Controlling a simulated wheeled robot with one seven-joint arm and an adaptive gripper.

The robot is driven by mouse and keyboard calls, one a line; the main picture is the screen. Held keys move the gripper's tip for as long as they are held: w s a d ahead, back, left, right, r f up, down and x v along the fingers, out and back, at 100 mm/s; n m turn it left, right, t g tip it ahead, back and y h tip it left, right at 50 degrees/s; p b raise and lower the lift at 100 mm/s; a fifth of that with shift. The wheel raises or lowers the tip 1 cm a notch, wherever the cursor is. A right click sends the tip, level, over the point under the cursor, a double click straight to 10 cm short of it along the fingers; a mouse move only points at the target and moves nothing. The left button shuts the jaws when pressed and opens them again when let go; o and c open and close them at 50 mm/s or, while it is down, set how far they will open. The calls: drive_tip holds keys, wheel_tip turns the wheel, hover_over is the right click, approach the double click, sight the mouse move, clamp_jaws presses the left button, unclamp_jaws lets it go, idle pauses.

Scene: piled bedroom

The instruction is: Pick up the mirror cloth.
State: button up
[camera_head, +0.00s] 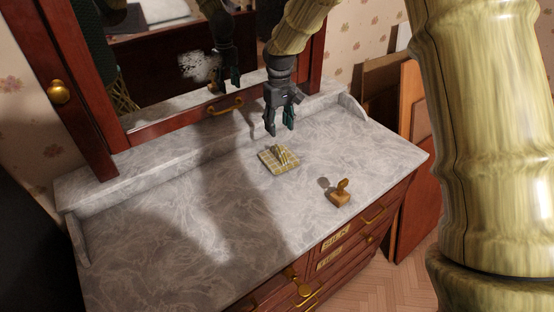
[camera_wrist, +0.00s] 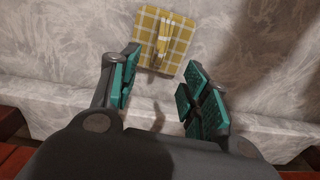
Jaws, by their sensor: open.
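The mirror cloth (camera_head: 272,160) is a yellow checked square with a raised fold in its middle. It lies flat on the marble top of the dresser (camera_head: 190,225). In the wrist view the cloth (camera_wrist: 150,45) shows at the top, beyond the fingertips and a little left of centre. My gripper (camera_head: 281,132) is open and empty above the marble, just behind the cloth and apart from it. In the wrist view the teal-padded fingers (camera_wrist: 160,75) are spread, with bare marble between them.
A small wooden stamp-like object (camera_head: 339,195) stands on the marble right of the cloth, near the front edge. The mirror (camera_head: 175,65) with its red wood frame rises behind. A low marble ledge runs along the back. The left of the top is clear.

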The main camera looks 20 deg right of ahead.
sight(279, 147)
drive_tip(key=shift+w+f, duration=0.25)
drive_tip(key=shift+f, duration=0.2)
drive_tip(key=shift+s+a+f, duration=0.1)
drive_tip(key=shift+s+f, duration=0.1)
drive_tip(key=shift+f, duration=0.3)
wheel_tip(279, 147, down, 4)
drive_tip(key=shift+w+f+p, duration=0.1)
drive_tip(key=shift+p, duration=0.6)
drive_tip(key=shift+s+f+p, duration=0.25)
drive_tip(key=shift+f+p, duration=0.3)
drive_tip(key=shift+f, duration=0.1)
drive_tip(key=shift+f+p, duration=0.7)
drive_tip(key=shift+f, duration=1.3)
clamp_jaws()
